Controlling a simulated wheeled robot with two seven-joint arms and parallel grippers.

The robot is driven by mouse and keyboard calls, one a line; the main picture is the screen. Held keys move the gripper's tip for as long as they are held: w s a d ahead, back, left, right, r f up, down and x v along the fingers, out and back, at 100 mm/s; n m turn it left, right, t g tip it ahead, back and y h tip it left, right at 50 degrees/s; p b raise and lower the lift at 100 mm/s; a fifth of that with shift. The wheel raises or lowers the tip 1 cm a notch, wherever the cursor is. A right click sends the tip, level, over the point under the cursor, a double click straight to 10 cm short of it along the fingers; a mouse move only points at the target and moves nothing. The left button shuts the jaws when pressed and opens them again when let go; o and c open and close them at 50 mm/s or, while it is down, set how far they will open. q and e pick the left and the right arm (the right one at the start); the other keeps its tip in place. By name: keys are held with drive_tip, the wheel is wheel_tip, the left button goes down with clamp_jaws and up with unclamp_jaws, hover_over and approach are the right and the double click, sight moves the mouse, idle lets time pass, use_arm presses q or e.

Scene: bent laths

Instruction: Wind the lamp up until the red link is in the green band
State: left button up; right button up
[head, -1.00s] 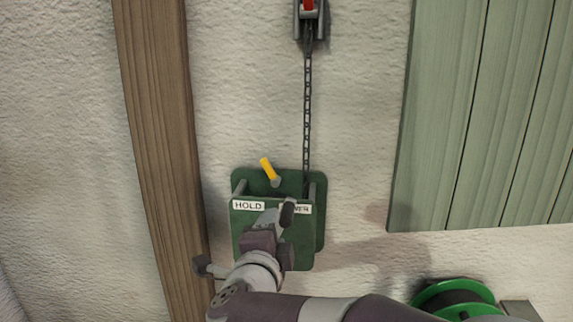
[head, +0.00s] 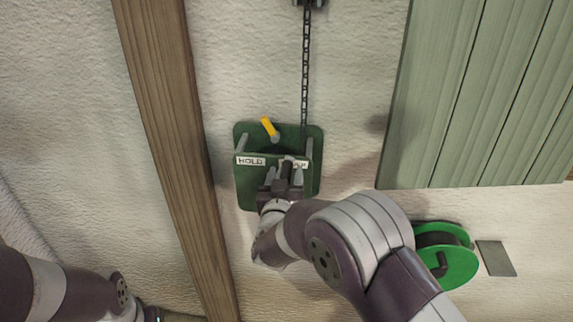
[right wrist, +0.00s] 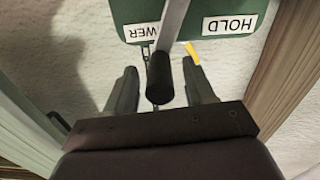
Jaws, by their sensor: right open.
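The green winch box (head: 246,190) is on the wall, with HOLD and LOWER labels, LOWER partly covered. A yellow-tipped lever (head: 268,126) leans up-left at its top. A dark chain (head: 306,75) runs straight up from it. My right gripper (head: 285,176) is at the front of the box. In the right wrist view its open fingers (right wrist: 161,88) stand on either side of the crank's black grip (right wrist: 160,78), with gaps on both sides. No red link or green band shows now. My left arm shows at the lower left; its fingers are not seen.
A wooden post (head: 175,160) stands left of the box. Green shutter boards (head: 480,90) are at the upper right. A green reel (head: 458,268) and a grey plate (head: 496,258) are at the lower right. My right forearm crosses the space below the box.

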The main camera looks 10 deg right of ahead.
drive_tip(key=shift+x, duration=1.2)
use_arm(q)
drive_tip(key=shift+r, duration=0.4)
use_arm(e)
drive_tip(key=shift+c, duration=0.3)
